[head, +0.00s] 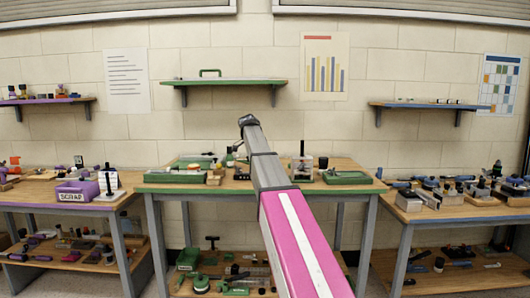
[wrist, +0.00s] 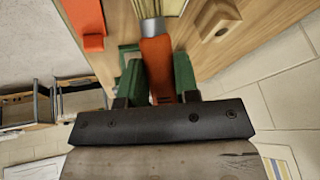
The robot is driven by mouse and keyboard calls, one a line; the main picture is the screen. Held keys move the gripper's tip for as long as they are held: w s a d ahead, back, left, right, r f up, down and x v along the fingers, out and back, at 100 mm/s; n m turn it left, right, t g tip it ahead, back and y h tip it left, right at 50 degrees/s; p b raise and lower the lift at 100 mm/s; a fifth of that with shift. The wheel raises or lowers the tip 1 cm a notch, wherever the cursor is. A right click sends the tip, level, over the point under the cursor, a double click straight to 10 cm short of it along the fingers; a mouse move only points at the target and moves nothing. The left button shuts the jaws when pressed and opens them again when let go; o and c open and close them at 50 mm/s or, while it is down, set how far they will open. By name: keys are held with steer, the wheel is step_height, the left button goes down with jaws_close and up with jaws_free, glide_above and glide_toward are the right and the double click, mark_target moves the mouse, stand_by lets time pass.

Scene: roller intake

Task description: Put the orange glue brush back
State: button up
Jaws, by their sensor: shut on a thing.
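My gripper (wrist: 158,78) is shut on the orange glue brush (wrist: 156,58). In the wrist view its orange handle sits between my two green fingers. Its grey metal collar and pale bristles point to the top edge, where the tip is cut off. The brush is over or close to a wooden bench top (wrist: 190,60); I cannot tell whether it touches it. In the head view my arm reaches to the middle green-edged bench (head: 160,186), and the brush cannot be made out there.
In the wrist view an orange-red object (wrist: 93,43) lies at the upper left and a wooden block (wrist: 217,18) at the upper right. In the head view a green tray (head: 347,177) lies on the middle bench. Side benches hold many tools; a shelf (head: 225,82) hangs above.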

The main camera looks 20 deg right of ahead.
steer(key=s+a+f+m+g+y, duration=0.1)
steer(key=a+m+y, duration=0.2)
steer(key=a+y, duration=0.15)
steer(key=m+y, duration=0.2)
steer(key=y, duration=0.3)
glide_above(238, 186)
steer(key=d, duration=0.1)
steer(key=shift+h, duration=0.25)
steer(key=shift+s+d+f, duration=0.1)
steer(key=shift+s+f, duration=0.05)
steer(key=shift+f, duration=2.05)
steer(key=shift+s+d+f, duration=0.1)
steer(key=shift+f, duration=2.1)
steer(key=shift+f, duration=0.4)
steer(key=o, duration=1)
